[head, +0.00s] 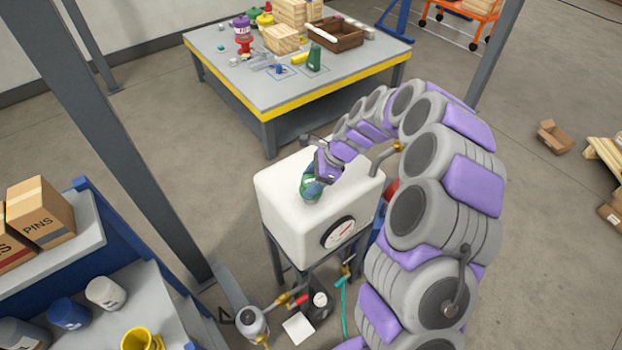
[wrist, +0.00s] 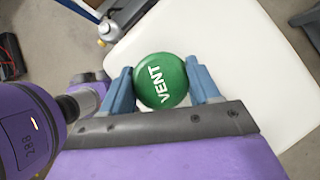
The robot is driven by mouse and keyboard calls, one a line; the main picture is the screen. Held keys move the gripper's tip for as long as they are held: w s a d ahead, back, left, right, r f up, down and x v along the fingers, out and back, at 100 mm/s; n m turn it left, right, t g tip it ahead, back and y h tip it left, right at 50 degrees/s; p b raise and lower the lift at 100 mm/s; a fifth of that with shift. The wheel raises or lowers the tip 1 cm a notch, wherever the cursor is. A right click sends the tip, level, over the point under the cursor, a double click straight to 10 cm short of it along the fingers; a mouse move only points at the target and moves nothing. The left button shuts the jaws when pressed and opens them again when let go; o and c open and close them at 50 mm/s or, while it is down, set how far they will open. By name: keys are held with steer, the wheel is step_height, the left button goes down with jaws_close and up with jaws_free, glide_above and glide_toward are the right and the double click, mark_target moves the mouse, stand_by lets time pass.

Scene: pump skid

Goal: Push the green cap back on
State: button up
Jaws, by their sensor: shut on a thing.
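The green cap (wrist: 161,80) is round, with "VENT" in white letters on its top. My gripper (wrist: 160,85) is shut on it, with one blue finger on each side. Below it is the top of a white tank (wrist: 230,45). In the head view the cap (head: 308,186) shows green at my gripper (head: 312,185), over the left part of the white tank's top (head: 285,215). The opening under the cap is hidden, and I cannot tell whether the cap touches it.
A round gauge (head: 338,232) is on the tank's front. A pipe (head: 384,158) stands at the tank's back right. A yellow-edged table (head: 330,95) with several objects is behind. A shelf with boxes (head: 40,210) is at the left.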

steer(key=shift+f, duration=0.55)
steer(key=o, duration=1.4)
steer(key=shift+c, duration=0.2)
steer(key=shift+r, duration=0.1)
steer(key=p+v, duration=0.2)
steer(key=v, duration=1.5)
steer(key=shift+w, duration=0.15)
